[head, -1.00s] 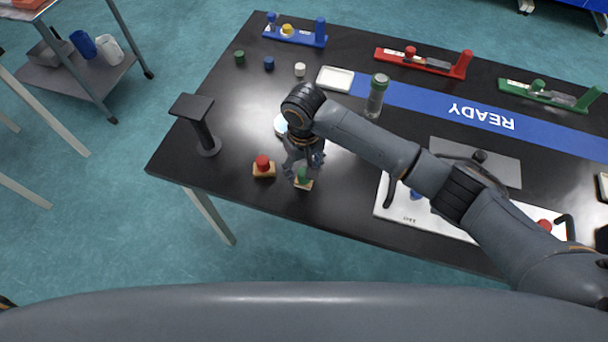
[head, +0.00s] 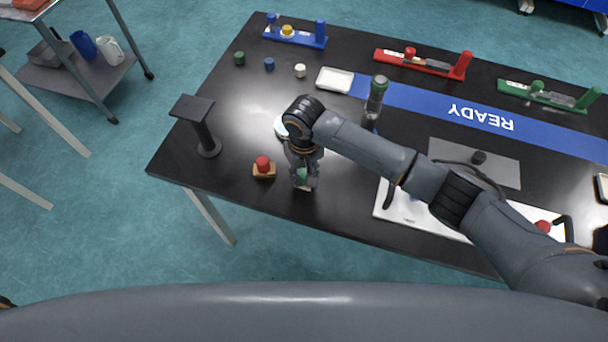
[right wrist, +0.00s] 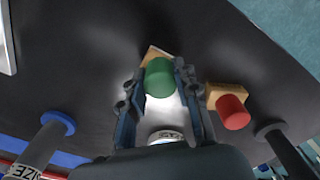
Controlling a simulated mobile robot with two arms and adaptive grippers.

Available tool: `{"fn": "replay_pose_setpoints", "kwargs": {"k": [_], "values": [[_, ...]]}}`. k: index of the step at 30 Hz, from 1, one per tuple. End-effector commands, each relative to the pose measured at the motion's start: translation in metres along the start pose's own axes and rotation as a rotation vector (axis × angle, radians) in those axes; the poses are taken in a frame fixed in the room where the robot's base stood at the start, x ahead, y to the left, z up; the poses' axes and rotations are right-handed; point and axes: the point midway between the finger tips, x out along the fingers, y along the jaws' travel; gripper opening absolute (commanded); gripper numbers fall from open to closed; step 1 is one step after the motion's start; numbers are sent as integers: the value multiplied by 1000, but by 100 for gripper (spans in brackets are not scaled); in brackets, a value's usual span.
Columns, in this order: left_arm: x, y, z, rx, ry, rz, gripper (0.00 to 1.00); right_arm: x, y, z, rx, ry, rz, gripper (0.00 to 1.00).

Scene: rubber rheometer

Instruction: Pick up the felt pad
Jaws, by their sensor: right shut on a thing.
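A wooden block with a green knob (right wrist: 160,79), which I take to be the felt pad, is near the front edge of the black table. My right gripper (head: 304,182) points down over it and is shut on the green knob, with a finger on each side in the right wrist view. Part of the wooden base (right wrist: 154,53) shows past the knob; its underside is hidden, so I cannot tell whether it touches the table. A similar wooden block with a red knob (head: 262,164) stands just to the left in the head view. My left gripper is not in view.
A black stand (head: 196,118) stands at the table's left. A white round thing (head: 280,126) is partly hidden behind my right gripper. A green-capped jar (head: 376,98), a white tray (head: 335,79) and coloured holders are farther back. A white board (head: 407,207) lies right.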

Motion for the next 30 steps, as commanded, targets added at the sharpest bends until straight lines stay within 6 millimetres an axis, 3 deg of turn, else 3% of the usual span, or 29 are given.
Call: {"fn": "replay_pose_setpoints", "kwargs": {"k": [5, 10, 14, 18, 24, 30], "values": [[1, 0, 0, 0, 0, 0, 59, -9, 0, -1, 0, 2, -1, 0], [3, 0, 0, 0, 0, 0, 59, -33, 0, -1, -2, 4, 0, 0], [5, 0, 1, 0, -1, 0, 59, -55, -13, 17, -6, 5, -4, 0], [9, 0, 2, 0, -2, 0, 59, -89, -29, 41, -6, 6, -4, 0], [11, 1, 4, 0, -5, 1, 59, -112, -55, 82, -6, 3, -2, 0], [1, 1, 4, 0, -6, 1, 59, -127, -71, 107, -3, 3, 1, 0]]}}
